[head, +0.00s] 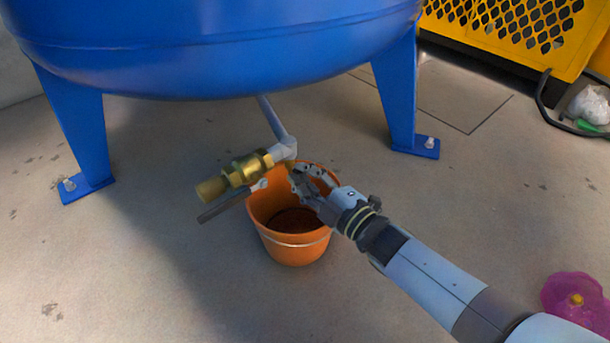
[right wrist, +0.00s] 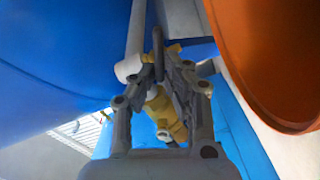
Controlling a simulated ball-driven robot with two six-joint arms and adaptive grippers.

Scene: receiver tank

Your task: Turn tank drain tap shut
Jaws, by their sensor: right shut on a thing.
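The brass drain tap (head: 245,168) sits on a grey pipe (head: 275,120) under the blue tank (head: 220,50). Its flat dark lever (head: 225,206) runs down and left beside the tap body. My right gripper (head: 295,174) is at the right end of the tap, above the bucket. In the right wrist view, its fingers (right wrist: 158,70) close on a dark bar (right wrist: 157,45), seemingly part of the lever, with the brass body (right wrist: 165,115) behind. The exact contact is partly hidden by the fingers. My left gripper is not in view.
An orange bucket (head: 292,250) stands on the floor below the tap. Two blue tank legs (head: 75,130) and (head: 396,100) flank it. A yellow perforated cabinet (head: 520,40) stands at the back right. A purple object (head: 570,296) lies at the lower right. The left floor is clear.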

